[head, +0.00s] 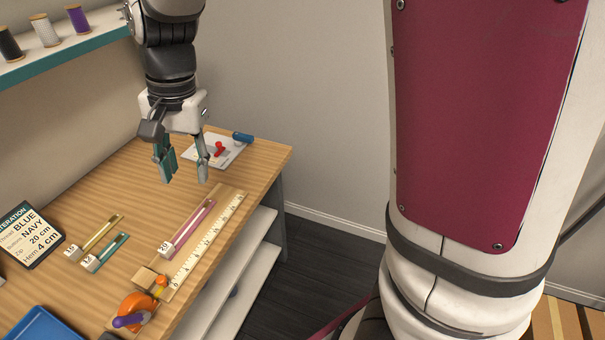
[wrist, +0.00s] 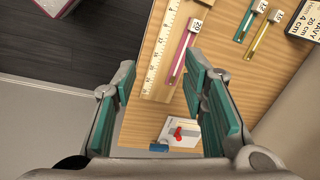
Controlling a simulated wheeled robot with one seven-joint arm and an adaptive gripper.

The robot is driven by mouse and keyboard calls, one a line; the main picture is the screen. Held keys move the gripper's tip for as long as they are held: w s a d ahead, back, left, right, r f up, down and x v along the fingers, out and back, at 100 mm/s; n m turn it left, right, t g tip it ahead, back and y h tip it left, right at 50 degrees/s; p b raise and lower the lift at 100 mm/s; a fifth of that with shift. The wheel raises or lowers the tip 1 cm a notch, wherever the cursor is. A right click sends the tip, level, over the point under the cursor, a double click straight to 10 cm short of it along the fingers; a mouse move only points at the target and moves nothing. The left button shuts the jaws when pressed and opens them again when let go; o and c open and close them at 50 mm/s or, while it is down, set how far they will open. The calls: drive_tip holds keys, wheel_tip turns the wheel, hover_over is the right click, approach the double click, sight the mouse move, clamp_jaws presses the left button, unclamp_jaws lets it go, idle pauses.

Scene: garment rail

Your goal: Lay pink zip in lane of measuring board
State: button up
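The pink zip (head: 190,228) with a white "20" tag lies on the wooden measuring board (head: 226,190), alongside and roughly parallel to its white numbered scale (head: 208,240). Its tagged end is apart from the block (head: 146,278) at the board's near end. The zip also shows in the wrist view (wrist: 182,55), beside the scale (wrist: 160,50). My gripper (head: 184,180) is open and empty, above the table beyond the far end of the board. Its teal finger pads are wide apart in the wrist view (wrist: 163,98).
A yellow zip (head: 99,236) and a teal zip (head: 106,253) lie left of the board. A white sheet (head: 226,152) with a red-handled item lies at the far end.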

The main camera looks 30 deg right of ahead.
drive_tip(key=s+d+r+n+t, duration=0.1)
drive_tip(key=s+d+r+n, duration=0.1)
drive_tip(key=s+d, duration=0.2)
drive_tip(key=s+d+r+n+t+h, duration=0.1)
drive_tip(key=s+d+r+n, duration=0.1)
drive_tip(key=s, duration=0.8)
drive_tip(key=s+d+r+n, duration=0.1)
drive_tip(key=s+d+n, duration=0.2)
drive_tip(key=s+d, duration=0.3)
drive_tip(key=shift+s+d+r+n+t+h, duration=0.3)
drive_tip(key=shift+s+r+t+h, duration=0.1)
drive_tip(key=shift+s, duration=0.4)
drive_tip(key=shift+t, duration=0.4)
wheel_tip(320, 180, up, 4)
drive_tip(key=p, duration=0.3)
drive_tip(key=shift+a, duration=0.15)
